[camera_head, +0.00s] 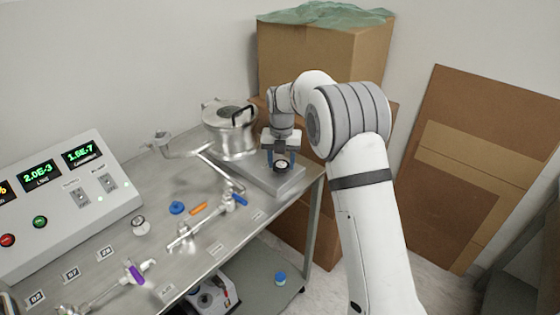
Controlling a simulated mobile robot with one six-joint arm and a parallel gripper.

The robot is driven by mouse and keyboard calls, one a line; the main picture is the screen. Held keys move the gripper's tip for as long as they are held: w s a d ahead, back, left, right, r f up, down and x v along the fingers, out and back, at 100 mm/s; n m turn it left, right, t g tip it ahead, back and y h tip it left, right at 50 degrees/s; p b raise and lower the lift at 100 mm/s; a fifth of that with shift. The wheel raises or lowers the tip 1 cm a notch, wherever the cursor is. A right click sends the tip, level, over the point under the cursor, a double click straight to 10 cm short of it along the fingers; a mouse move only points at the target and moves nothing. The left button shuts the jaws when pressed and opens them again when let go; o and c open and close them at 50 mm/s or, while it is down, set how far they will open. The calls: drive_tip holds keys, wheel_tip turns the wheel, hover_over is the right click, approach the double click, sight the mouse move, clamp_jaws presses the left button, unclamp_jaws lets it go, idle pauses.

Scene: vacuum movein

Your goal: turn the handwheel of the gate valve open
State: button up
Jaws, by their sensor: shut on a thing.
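My gripper (281,159) points down over the right end of a steel plate (258,182) on the bench. Its two blue-tipped fingers are shut on the small dark round handwheel (281,166), one on each side. Most of the gate valve's body below is hidden or too small to make out. A steel chamber (231,130) with a black handle on its lid stands just left of my gripper, apart from it.
A control box (60,215) with green displays stands at the left. Pipes with a blue lever (238,198) and a purple lever (134,273) lie along the bench. A blue cap (177,208) and an orange piece (198,208) are loose. Cardboard boxes (310,60) stand behind.

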sight(281, 164)
drive_tip(key=shift+w+r, duration=0.2)
drive_tip(key=shift+r, duration=0.05)
drive_tip(key=o, duration=1)
drive_tip(key=shift+s+f, duration=0.1)
drive_tip(key=shift+f, duration=0.1)
drive_tip(key=shift+c, duration=0.2)
wheel_tip(281, 164, up, 8)
drive_tip(key=shift+f+b, duration=0.1)
drive_tip(key=shift+b, duration=0.25)
